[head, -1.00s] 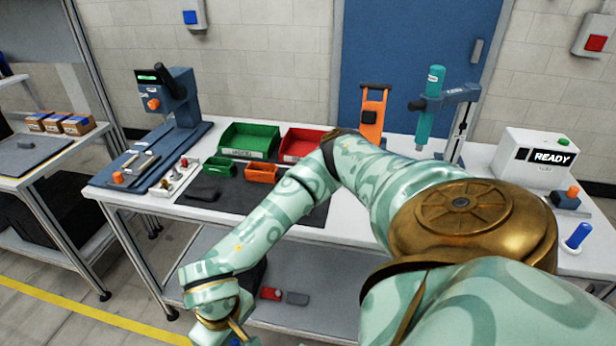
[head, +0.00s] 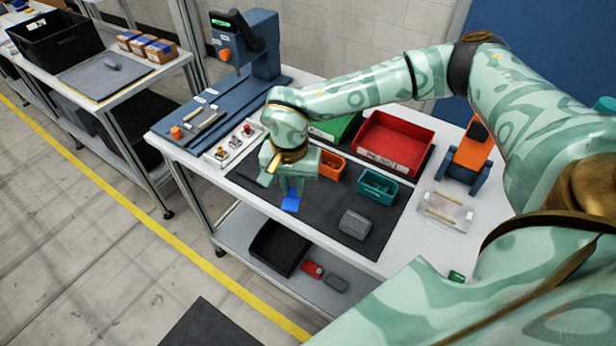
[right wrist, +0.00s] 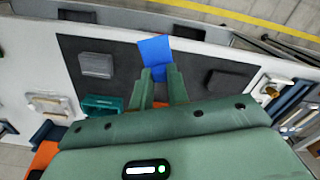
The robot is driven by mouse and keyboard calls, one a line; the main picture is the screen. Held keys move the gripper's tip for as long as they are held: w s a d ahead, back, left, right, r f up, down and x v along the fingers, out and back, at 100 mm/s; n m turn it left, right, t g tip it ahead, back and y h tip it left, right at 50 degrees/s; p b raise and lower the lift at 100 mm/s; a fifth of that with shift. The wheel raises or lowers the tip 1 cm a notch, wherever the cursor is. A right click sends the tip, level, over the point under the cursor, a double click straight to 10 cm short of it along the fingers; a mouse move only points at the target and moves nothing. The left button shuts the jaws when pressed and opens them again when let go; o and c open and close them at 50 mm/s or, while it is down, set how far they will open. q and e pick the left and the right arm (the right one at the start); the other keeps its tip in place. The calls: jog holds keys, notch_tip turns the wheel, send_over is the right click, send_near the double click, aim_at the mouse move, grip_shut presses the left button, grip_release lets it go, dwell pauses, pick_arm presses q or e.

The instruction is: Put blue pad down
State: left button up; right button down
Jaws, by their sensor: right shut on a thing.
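The blue pad (head: 291,202) is a small flat blue piece at the tips of my right gripper (head: 288,188), above the near edge of the dark mat (head: 250,178). In the right wrist view the blue pad (right wrist: 156,50) sits between the two green fingertips (right wrist: 161,76), with the dark mat (right wrist: 208,58) behind it. My right gripper is shut on the pad. I cannot tell whether the pad touches the mat. My left gripper is not in view.
On the mat are a grey block (head: 355,224), a teal bin (head: 377,187) and an orange bin (head: 331,165). A red bin (head: 393,143) stands behind. A blue press (head: 246,50) stands at the left. A clear tray (head: 445,210) lies right. Bare mat lies between gripper and grey block.

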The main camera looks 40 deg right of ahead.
jog(key=b, duration=0.1)
send_over(303, 195)
notch_tip(303, 195, down, 7)
jog(key=shift+s+a+f, duration=0.1)
jog(key=shift+a, duration=0.05)
jog(key=shift+f+b, duration=0.3)
jog(key=shift+f, duration=0.05)
notch_tip(303, 195, down, 3)
jog(key=shift+r, duration=0.1)
jog(key=c, duration=1.6)
grip_release()
jog(key=o, duration=0.6)
jog(key=shift+c, duration=0.2)
notch_tip(303, 195, up, 12)
jog(key=p, duration=0.1)
